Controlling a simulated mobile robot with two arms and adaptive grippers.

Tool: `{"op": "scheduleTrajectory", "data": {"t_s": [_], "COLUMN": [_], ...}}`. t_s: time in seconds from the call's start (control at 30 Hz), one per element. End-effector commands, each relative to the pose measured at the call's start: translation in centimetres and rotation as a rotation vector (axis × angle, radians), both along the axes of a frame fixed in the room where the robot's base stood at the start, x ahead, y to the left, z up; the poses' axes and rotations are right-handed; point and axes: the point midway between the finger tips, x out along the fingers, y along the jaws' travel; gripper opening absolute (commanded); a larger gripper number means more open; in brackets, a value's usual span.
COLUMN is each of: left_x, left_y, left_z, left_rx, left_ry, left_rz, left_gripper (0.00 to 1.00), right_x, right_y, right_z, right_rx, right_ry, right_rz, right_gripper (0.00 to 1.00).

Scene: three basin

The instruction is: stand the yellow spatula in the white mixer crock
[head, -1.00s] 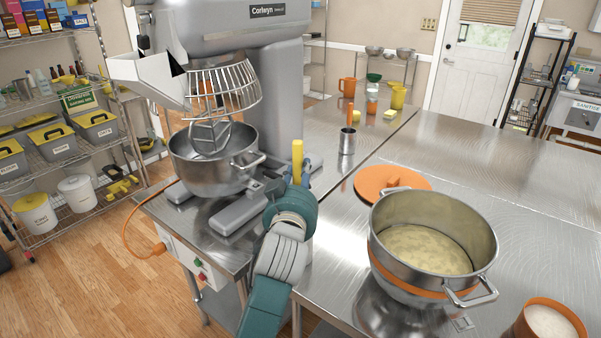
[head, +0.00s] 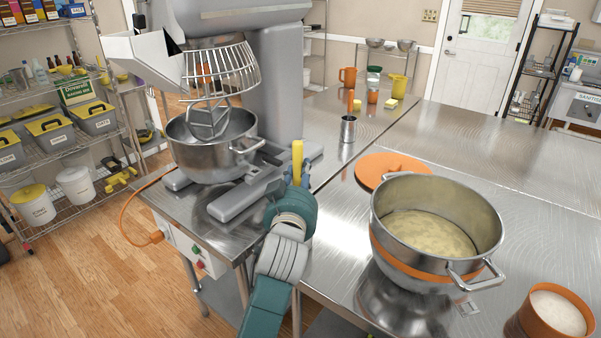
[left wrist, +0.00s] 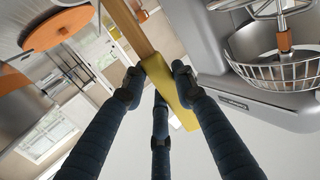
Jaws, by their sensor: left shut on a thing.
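My left gripper (head: 294,195) is in front of the mixer, above the gap between the mixer's table and the steel counter. It is shut on the yellow spatula (head: 297,163), whose yellow end stands up above the fingers. In the left wrist view the fingers (left wrist: 160,80) close around the yellow part (left wrist: 183,112), and a tan wooden length (left wrist: 128,28) runs out past them. I do not make out a white crock in either view. My right gripper is not in view.
The grey mixer with its steel bowl (head: 210,158) stands left of the gripper. A large steel pot (head: 395,250) and an orange lid (head: 370,172) are at right. A steel cup (head: 348,129) stands behind. An orange tub (head: 530,325) holds white stuff. The counter at back right is clear.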

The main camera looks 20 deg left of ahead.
Motion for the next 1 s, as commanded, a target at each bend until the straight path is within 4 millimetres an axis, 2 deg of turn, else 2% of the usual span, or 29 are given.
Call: {"op": "scheduleTrajectory", "data": {"t_s": [0.37, 0.4, 0.5, 0.77, 1.0], "left_x": [0.0, 0.0, 0.0, 0.0, -1.9], "left_y": [0.0, 0.0, 0.0, 0.0, -0.4], "left_z": [-1.8, -1.6, -1.6, -1.7, -1.5], "left_rx": [0.0, 0.0, 0.0, 0.0, -0.003], "left_ry": [-0.001, -0.001, -0.001, 0.0, 0.001], "left_rz": [0.0, 0.0, 0.0, 0.0, -0.001], "left_gripper": [0.0, 0.33, 0.49, 0.49, 0.49], "right_x": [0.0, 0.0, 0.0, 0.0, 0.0], "right_y": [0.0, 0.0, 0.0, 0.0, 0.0], "right_z": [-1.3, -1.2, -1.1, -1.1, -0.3], "right_rx": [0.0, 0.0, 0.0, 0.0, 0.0], "right_ry": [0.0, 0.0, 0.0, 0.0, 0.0], "right_rz": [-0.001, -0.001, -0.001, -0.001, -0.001], "right_gripper": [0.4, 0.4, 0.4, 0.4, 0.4]}}
